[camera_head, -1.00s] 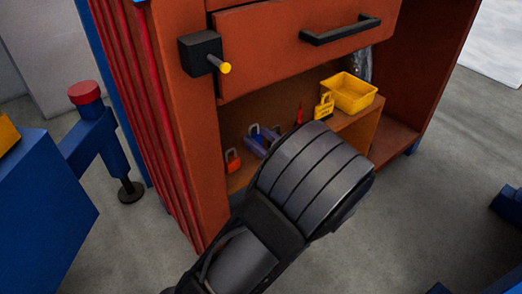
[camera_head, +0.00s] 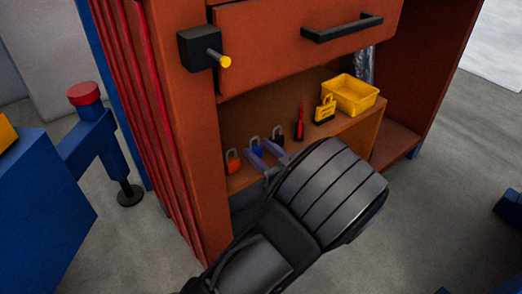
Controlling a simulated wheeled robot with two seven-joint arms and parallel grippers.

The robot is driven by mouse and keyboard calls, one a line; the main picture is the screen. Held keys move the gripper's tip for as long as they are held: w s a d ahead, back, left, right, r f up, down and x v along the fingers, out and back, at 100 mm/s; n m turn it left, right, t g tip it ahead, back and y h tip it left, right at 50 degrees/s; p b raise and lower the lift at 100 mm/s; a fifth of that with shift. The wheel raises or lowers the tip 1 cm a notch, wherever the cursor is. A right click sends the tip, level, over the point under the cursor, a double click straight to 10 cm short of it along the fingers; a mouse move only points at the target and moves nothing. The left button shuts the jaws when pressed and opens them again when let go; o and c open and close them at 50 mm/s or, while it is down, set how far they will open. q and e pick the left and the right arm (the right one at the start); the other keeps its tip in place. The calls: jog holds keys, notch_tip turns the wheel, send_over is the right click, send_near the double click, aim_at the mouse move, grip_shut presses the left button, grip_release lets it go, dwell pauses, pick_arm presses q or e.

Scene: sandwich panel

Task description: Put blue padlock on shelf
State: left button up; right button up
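The blue padlock (camera_head: 257,147) stands upright on the shelf (camera_head: 330,131) inside the orange-brown cabinet, between an orange padlock (camera_head: 233,161) and a black padlock (camera_head: 277,135). My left gripper (camera_head: 265,153) is just in front of it, with its two fingers apart and pointing at the shelf. The fingers partly overlap the blue padlock's lower part, so I cannot tell whether they touch it. My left wrist covers the shelf's front edge at the middle. My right gripper is not in view.
A red slim item (camera_head: 300,122), a yellow padlock (camera_head: 325,109) and a yellow bin (camera_head: 350,93) stand farther right on the shelf. Above is a drawer with a black handle (camera_head: 342,28). A black knob with a yellow tip (camera_head: 205,49) sticks out from the cabinet's left post.

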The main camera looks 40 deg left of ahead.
pick_arm(q)
jog(key=shift+o, duration=1.1)
jog(key=shift+r, duration=0.1)
jog(key=shift+r, duration=0.15)
jog(key=p+v, duration=0.3)
jog(key=v, duration=0.9)
